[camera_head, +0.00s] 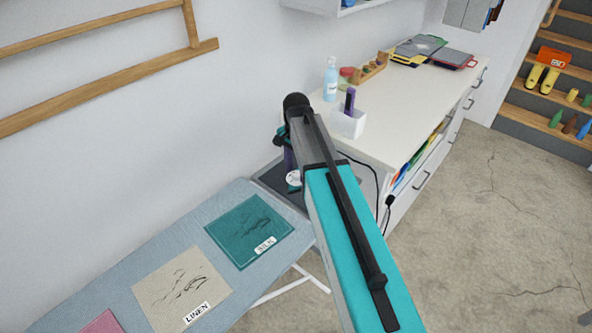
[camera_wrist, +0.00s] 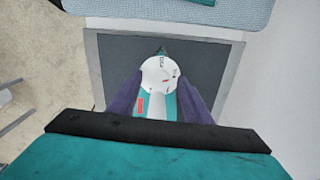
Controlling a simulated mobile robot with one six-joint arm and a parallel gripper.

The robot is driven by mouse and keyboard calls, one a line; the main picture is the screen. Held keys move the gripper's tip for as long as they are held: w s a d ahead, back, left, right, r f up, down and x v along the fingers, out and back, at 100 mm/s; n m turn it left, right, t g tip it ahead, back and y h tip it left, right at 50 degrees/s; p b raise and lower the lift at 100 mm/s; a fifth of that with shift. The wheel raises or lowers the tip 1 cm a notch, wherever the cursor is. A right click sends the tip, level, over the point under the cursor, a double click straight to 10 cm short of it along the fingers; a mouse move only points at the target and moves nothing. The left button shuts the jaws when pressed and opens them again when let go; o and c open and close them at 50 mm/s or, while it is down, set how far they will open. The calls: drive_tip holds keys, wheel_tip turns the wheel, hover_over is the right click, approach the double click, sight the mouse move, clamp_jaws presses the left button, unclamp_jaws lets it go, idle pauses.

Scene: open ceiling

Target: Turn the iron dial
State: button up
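The iron's white round dial (camera_wrist: 158,74), with small dark marks and a red mark, shows face-on in the wrist view. It sits on the iron's teal and white body (camera_wrist: 156,104). My gripper (camera_wrist: 160,78) has its two purple fingers apart, one on each side of the dial. I cannot tell whether the fingertips touch it. In the head view, the white dial (camera_head: 293,179) shows just under a purple finger (camera_head: 288,160). My arm hides most of the iron there. The iron is over a dark rest plate (camera_wrist: 108,60) with a light frame.
The blue ironing board (camera_head: 140,262) carries teal silk, beige linen and pink cloth pieces. A white counter (camera_head: 420,98) holds a blue bottle (camera_head: 330,78) and a white holder (camera_head: 348,122). A cord hangs by the counter front. The floor at right is mostly clear.

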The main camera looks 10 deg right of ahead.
sight(296, 173)
drive_tip(key=shift+r, duration=0.1)
wheel_tip(296, 173, up, 14)
drive_tip(key=b, duration=0.3)
drive_tip(key=shift+f, duration=0.2)
idle(0.6)
idle(0.4)
